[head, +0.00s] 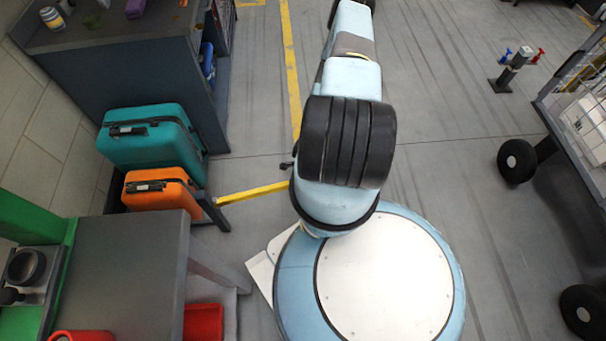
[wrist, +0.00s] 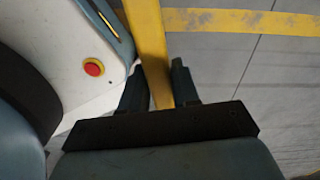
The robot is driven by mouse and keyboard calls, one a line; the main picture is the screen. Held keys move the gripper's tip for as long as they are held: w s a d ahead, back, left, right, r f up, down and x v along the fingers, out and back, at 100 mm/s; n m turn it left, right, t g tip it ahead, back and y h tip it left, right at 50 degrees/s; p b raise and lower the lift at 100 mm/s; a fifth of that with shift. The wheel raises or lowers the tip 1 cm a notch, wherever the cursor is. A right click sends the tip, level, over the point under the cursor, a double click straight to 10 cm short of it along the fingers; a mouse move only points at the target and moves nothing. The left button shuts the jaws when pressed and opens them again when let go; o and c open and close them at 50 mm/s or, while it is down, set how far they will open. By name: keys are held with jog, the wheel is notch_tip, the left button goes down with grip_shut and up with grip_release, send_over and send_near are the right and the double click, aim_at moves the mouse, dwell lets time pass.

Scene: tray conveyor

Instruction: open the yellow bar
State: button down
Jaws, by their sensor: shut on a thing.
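The yellow bar (head: 252,193) runs from a grey post (head: 211,214) beside the orange case towards my arm in the head view. Its right end is hidden behind my arm. In the wrist view the bar (wrist: 149,42) passes between the two dark fingers of my gripper (wrist: 159,84), one on each side, and the gripper is shut on it. In the head view my arm hides most of the gripper.
A teal case (head: 152,140) and an orange case (head: 160,192) stand left of the post. A grey table (head: 120,265) is at lower left. A wheeled cart (head: 570,110) stands at right. Open floor (head: 450,110) lies between the cart and my arm. A yellow floor line (wrist: 245,22) shows in the wrist view.

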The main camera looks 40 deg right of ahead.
jog(key=shift+a, duration=0.25)
jog(key=c, duration=1.3)
grip_release()
jog(key=o, duration=0.4)
jog(key=shift+d, duration=0.1)
jog(key=shift+r, duration=0.1)
notch_tip(320, 180, up, 14)
jog(key=shift+f, duration=0.25)
